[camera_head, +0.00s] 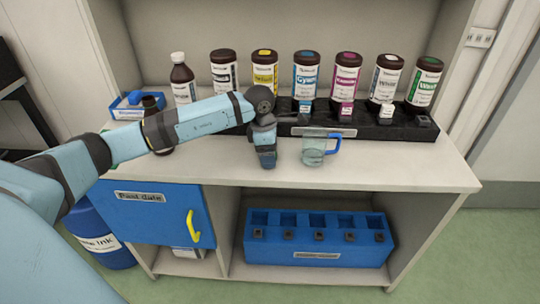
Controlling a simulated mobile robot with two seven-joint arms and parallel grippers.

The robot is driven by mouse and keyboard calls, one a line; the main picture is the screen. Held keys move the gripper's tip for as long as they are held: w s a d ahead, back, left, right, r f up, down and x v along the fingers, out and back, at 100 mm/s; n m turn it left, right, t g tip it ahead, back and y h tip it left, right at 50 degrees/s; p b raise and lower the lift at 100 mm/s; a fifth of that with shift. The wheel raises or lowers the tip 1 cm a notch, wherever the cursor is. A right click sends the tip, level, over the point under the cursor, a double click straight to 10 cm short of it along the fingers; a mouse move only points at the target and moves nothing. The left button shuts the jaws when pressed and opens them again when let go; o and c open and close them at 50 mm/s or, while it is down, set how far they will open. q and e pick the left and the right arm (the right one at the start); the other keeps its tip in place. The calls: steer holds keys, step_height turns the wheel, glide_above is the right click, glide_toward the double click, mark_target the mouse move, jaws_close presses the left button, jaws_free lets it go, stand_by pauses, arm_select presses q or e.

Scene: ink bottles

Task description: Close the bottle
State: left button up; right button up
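Several brown bottles with coloured labels stand at the back of the counter: one with a white cap (178,57), then black (223,72), yellow (264,75), blue (305,75), magenta (346,75), grey-white (386,80) and green (425,82). Which bottle the task means cannot be told. My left gripper (266,160) points down over the counter, in front of the black rack and left of the jug. Whether its fingers are open or hold something is too small to tell. A dark bottle-like shape (150,102) is partly hidden behind my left arm. My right gripper is out of view.
A black rack (370,132) holds small bottles before the big ones. A clear jug (313,152) with a blue handle stands close right of my gripper. A blue tray (125,112) is at left. The counter's right front (410,168) is clear.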

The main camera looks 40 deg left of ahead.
arm_select(q)
steer(key=c, duration=0.9)
steer(key=shift+c, duration=0.2)
step_height(320, 180, up, 20)
steer(key=p, duration=0.2)
steer(key=shift+p, duration=0.3)
